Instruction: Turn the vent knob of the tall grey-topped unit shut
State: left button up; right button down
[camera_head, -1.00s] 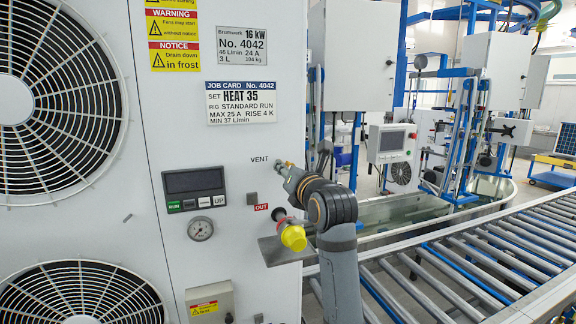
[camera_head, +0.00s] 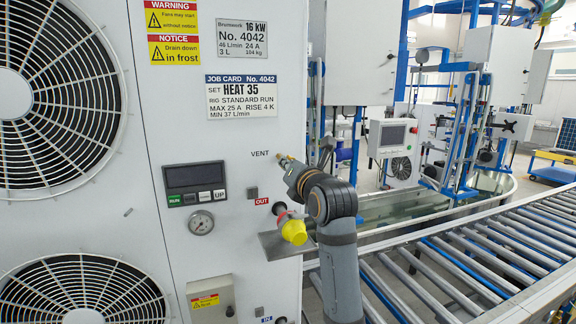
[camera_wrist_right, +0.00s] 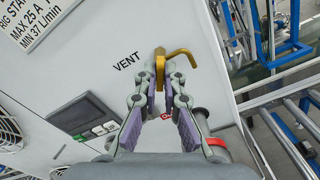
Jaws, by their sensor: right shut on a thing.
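The tall white unit (camera_head: 225,135) carries the printed word VENT; its top is out of view. The brass vent knob (camera_head: 283,158) sticks out just right of that word. In the right wrist view, the knob (camera_wrist_right: 160,66) shows as an upright brass piece, with a bent brass spout (camera_wrist_right: 180,55) to its right. My right gripper (camera_head: 288,164) is at the knob, and in the wrist view its fingertips (camera_wrist_right: 160,78) stand on both sides of it, shut on it. The fingers partly hide the knob in the head view. My left gripper is not in view.
A yellow-capped fitting (camera_head: 293,230) beside the red OUT label sits just below my right wrist. A roller conveyor (camera_head: 460,260) runs at the right.

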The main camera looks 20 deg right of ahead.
jog(key=m+p, duration=0.1)
jog(key=m, duration=1)
jog(key=shift+m, duration=0.3)
dwell(0.5)
jog(key=c, duration=1.5)
grip_release()
jog(key=s, duration=1.2)
jog(key=shift+d, duration=0.25)
